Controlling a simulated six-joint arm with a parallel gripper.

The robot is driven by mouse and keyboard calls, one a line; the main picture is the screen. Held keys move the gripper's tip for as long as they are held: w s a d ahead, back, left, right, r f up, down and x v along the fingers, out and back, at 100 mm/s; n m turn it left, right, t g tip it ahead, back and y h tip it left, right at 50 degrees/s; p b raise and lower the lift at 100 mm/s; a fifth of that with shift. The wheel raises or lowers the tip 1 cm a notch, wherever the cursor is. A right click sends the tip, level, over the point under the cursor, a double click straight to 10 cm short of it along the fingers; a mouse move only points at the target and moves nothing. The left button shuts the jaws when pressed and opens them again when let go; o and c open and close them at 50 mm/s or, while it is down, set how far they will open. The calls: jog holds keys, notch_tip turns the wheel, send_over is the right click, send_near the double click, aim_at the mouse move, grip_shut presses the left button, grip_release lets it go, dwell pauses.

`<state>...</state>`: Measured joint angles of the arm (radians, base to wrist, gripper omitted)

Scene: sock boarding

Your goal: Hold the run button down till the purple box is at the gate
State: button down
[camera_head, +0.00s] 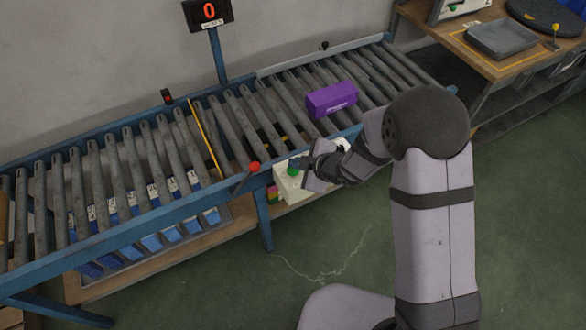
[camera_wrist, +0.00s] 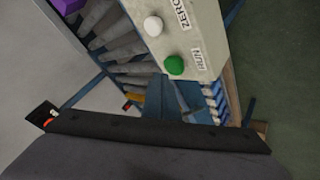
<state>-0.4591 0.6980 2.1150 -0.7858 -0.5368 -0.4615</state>
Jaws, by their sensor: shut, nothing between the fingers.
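The purple box (camera_head: 331,99) lies on the rollers right of the middle of the conveyor. It is well to the right of a yellow line (camera_head: 205,140) across the rollers, which may mark the gate. The green run button (camera_head: 292,171) is on a pale control box (camera_head: 287,185) at the conveyor's front edge. In the wrist view the green button (camera_wrist: 174,65) is labelled RUN, beside a white ZERO button (camera_wrist: 153,25). My gripper (camera_head: 302,163) is shut and empty, close by the green button. I cannot tell whether it touches it.
A red ball knob (camera_head: 254,167) stands on the conveyor's front rail, left of the control box. A display (camera_head: 208,13) on a post reads 0. A wooden bench (camera_head: 480,50) with a grey tray (camera_head: 502,40) is at the right. Blue cartons sit below the rollers.

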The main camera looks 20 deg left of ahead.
jog(key=shift+f, duration=0.15)
dwell(0.3)
jog(key=shift+f+b, duration=0.3)
jog(key=shift+b, duration=0.05)
jog(key=shift+f+b, duration=0.45)
jog(key=shift+f, duration=0.05)
dwell(2.2)
dwell(3.9)
jog(key=shift+r+p, duration=0.9)
jog(key=shift+r, duration=0.05)
